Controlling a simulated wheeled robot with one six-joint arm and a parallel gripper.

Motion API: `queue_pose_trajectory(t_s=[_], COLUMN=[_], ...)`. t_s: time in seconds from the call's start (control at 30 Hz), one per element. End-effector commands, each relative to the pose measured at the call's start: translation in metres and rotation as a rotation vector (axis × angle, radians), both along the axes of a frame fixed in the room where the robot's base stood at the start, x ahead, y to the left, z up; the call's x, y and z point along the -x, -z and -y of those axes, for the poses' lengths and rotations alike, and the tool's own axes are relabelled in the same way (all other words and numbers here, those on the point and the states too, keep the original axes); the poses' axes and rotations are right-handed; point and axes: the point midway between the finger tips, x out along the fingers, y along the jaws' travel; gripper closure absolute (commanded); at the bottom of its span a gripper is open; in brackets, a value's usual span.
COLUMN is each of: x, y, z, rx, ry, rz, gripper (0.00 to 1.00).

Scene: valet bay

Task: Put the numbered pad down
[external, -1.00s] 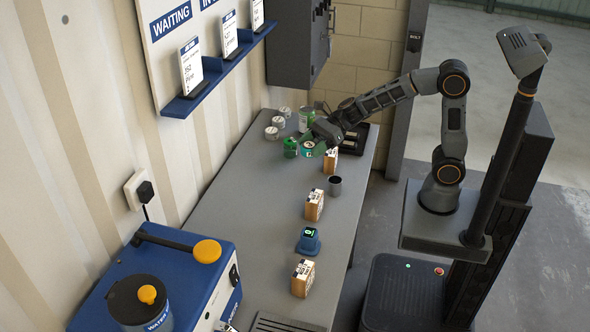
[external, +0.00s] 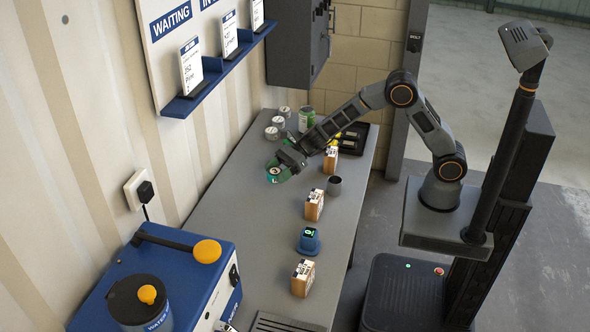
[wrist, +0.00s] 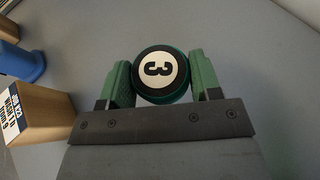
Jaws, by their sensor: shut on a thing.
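The numbered pad (wrist: 161,72) is a round dark piece with a green rim and a white disc bearing a black 3. In the wrist view it sits between the two green fingers of my gripper (wrist: 162,82), which touch it on both sides. In the external view the pad (external: 274,171) and my gripper (external: 278,172) are over the wall side of the grey bench (external: 228,210). I cannot tell whether the pad touches the bench top.
Cardboard boxes (external: 314,205) stand along the bench's open side, with a dark cup (external: 335,185) and a blue device (external: 309,240). Cans (external: 271,133) stand at the back, near a black tray (external: 353,138). A blue case (external: 170,270) is at the front. The bench left of the boxes is clear.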

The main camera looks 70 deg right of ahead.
Motion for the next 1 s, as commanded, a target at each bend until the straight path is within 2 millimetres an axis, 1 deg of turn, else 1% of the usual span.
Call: queue_pose_trajectory(t_s=[0.17,0.23,0.43,0.73,0.87,0.9,1.0], x=[-0.005,-0.008,-0.006,-0.007,-0.007,-0.007,-0.007], y=[0.005,0.011,0.037,0.039,0.043,0.042,0.041], z=[-0.001,-0.002,-0.002,-0.002,-0.002,-0.002,-0.002], rx=[-0.001,0.000,-0.001,0.000,-0.001,-0.001,0.000], ry=[0.000,-0.001,0.000,0.000,0.000,0.000,0.000], rz=[0.001,-0.002,-0.002,0.001,0.001,0.001,0.000], gripper=[0.65,0.65,0.65,0.65,0.65,0.40,0.31])
